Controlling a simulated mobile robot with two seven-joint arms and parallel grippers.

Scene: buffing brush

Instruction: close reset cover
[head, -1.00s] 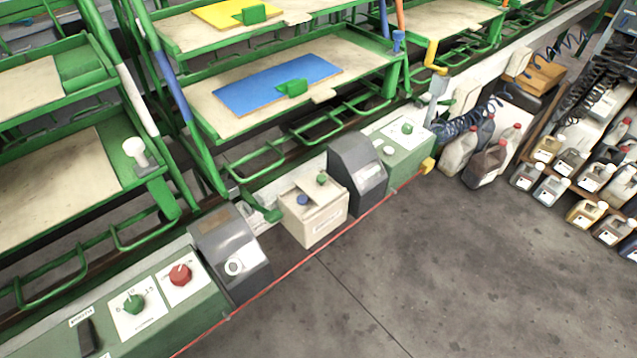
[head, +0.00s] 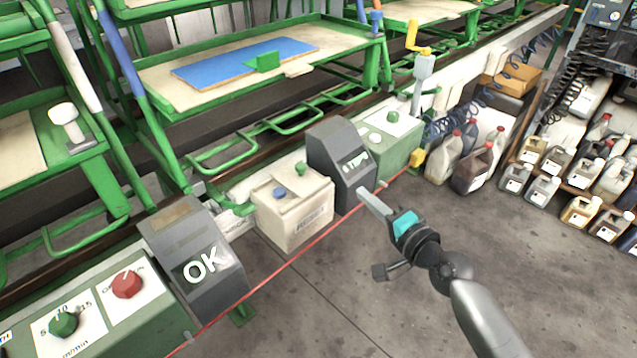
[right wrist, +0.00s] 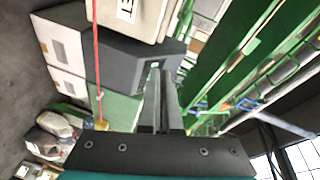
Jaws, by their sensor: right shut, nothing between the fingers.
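Two dark grey boxes with sloped faces sit along the rail. I cannot tell for sure which part is the reset cover. My right gripper (head: 366,196) is shut and empty, its fingertips close to the lower right side of the right grey box; whether they touch it I cannot tell. In the right wrist view the shut fingers (right wrist: 160,80) overlap the view of that grey box (right wrist: 120,68). My left gripper is not in view.
A beige box (head: 305,222) with blue and green buttons stands between the grey boxes. A red cord (head: 300,252) runs along their front. A green control box (head: 62,335) with knobs is lower left, another (head: 400,150) beyond.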

